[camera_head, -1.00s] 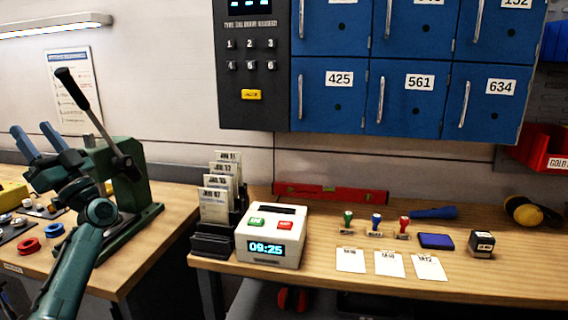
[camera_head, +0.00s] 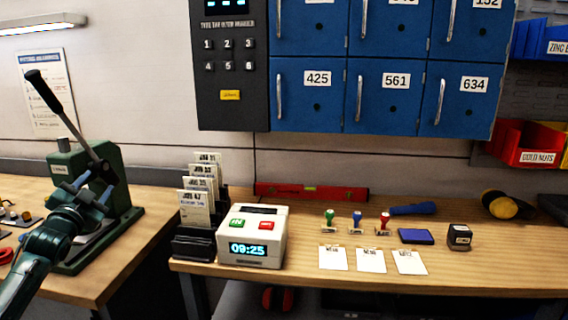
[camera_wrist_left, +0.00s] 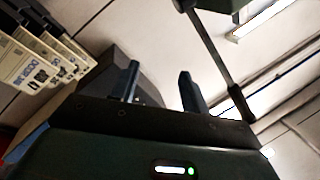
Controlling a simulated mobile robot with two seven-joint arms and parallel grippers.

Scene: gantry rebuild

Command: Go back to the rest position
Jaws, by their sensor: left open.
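My left arm comes in at the lower left of the head view. Its gripper (camera_head: 92,188) is in front of the green lever press (camera_head: 100,185), overlapping it in the picture; I cannot tell whether they touch. In the left wrist view the two fingers (camera_wrist_left: 159,76) stand apart with nothing between them. The press's dark lever (camera_wrist_left: 215,55) shows to their right there, and a rack of job cards (camera_wrist_left: 45,60) to their left. My right gripper is in neither view.
On the right bench (camera_head: 470,270) stand a white time clock (camera_head: 252,238), card rack (camera_head: 195,205), stamps (camera_head: 357,220), blue ink pad (camera_head: 416,237) and white cards (camera_head: 370,260). Blue numbered lockers (camera_head: 385,95) hang above. A gap separates this bench from the left one (camera_head: 95,280).

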